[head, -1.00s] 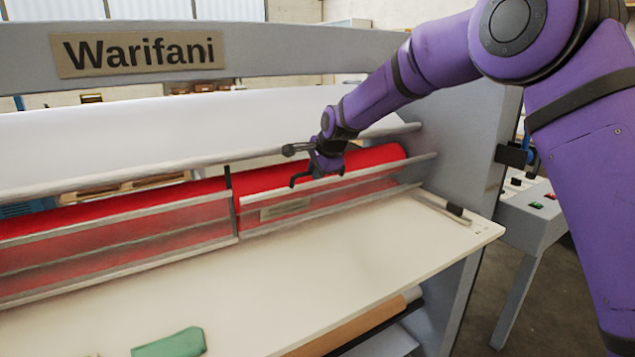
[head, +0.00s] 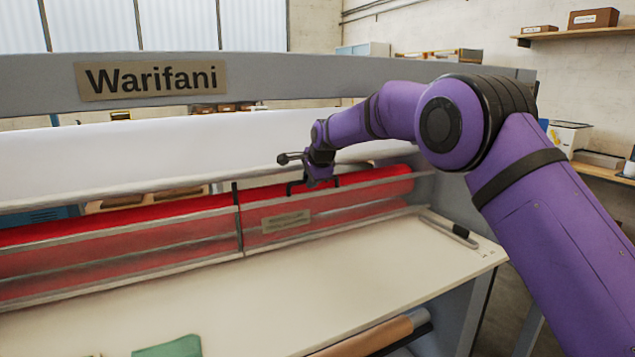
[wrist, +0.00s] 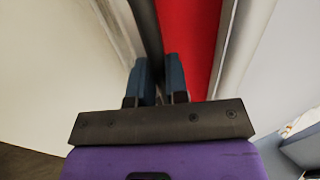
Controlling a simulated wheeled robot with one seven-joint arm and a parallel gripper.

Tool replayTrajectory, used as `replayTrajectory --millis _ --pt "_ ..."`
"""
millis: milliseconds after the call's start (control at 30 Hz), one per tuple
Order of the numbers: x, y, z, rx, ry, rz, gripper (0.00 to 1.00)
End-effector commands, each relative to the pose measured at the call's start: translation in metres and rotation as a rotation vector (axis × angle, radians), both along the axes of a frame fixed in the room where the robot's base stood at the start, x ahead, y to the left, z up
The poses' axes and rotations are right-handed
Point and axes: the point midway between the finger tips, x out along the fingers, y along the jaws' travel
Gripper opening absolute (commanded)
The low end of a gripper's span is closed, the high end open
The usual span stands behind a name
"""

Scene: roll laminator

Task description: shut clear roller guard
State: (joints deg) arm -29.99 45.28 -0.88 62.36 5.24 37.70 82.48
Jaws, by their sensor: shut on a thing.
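My gripper (head: 318,179) is at this handle. In the wrist view the two blue-grey fingers of my gripper (wrist: 160,75) are closed on either side of the dark handle bar (wrist: 146,25). The red roller also shows there, right of the fingers. The guard's exact tilt is hard to read.
A pale feed table (head: 200,300) lies in front of the guard, with a green cloth-like piece (head: 168,347) at its front edge. A dark strip (head: 450,228) lies at its right end. The white roll (head: 150,145) is above and behind. The table's middle is clear.

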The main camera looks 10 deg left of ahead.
Motion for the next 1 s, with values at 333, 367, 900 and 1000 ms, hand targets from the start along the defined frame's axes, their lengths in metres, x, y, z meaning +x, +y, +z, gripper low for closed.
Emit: replayTrajectory --millis 333,367,900,1000 --pt "0.0092 0.0040 0.0058 0.010 -0.016 -0.004 0.00" --pt "0.0093 0.0042 0.0059 0.010 -0.016 -0.004 0.00" --pt "0.0076 0.0051 0.0070 0.010 -0.014 -0.001 0.40" --pt "0.0072 0.0052 0.0058 0.009 -0.012 -0.001 0.40"
